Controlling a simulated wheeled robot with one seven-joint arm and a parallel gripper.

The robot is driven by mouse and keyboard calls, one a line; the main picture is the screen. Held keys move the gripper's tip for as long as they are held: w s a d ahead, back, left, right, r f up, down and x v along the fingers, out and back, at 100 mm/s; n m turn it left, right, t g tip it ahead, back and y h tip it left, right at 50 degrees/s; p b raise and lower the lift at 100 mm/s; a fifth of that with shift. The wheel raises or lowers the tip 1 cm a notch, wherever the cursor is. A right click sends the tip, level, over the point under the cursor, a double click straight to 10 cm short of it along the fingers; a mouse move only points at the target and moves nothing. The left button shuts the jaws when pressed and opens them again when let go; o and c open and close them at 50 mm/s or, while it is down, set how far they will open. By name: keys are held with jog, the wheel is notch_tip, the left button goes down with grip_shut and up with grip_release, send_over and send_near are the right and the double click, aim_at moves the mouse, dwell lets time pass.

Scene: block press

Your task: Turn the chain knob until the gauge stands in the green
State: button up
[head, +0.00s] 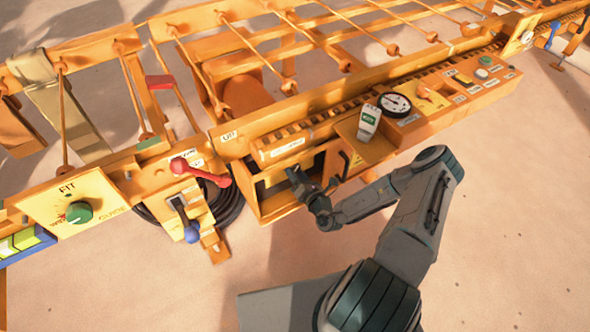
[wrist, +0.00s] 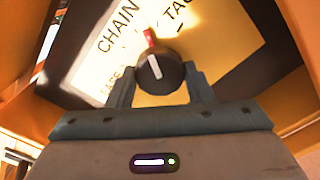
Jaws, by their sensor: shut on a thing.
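The chain knob (wrist: 160,73) is dark and round with a white line on its face. A red mark (wrist: 149,37) sits just above it, on a pale plate (wrist: 122,66) lettered "CHAIN" and partly cut-off words. My gripper (wrist: 162,90) has one finger on each side of the knob and is shut on it. In the head view my gripper (head: 308,188) reaches into an open-fronted orange box, and the knob is hidden there. The round white gauge (head: 394,104) is on the orange panel to the right. Its needle and any green zone are too small to read.
Orange walls of the box (head: 270,207) stand close around my gripper. To the left are a red lever (head: 200,172), a blue-knobbed lever (head: 191,230) and a green knob (head: 79,212). A small display unit (head: 368,122) stands beside the gauge.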

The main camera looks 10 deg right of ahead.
jog(key=shift+m, duration=0.6)
jog(key=shift+p, duration=0.3)
jog(key=o, duration=1)
jog(key=p+v, duration=0.2)
jog(key=v, duration=1.2)
jog(key=shift+r, duration=0.1)
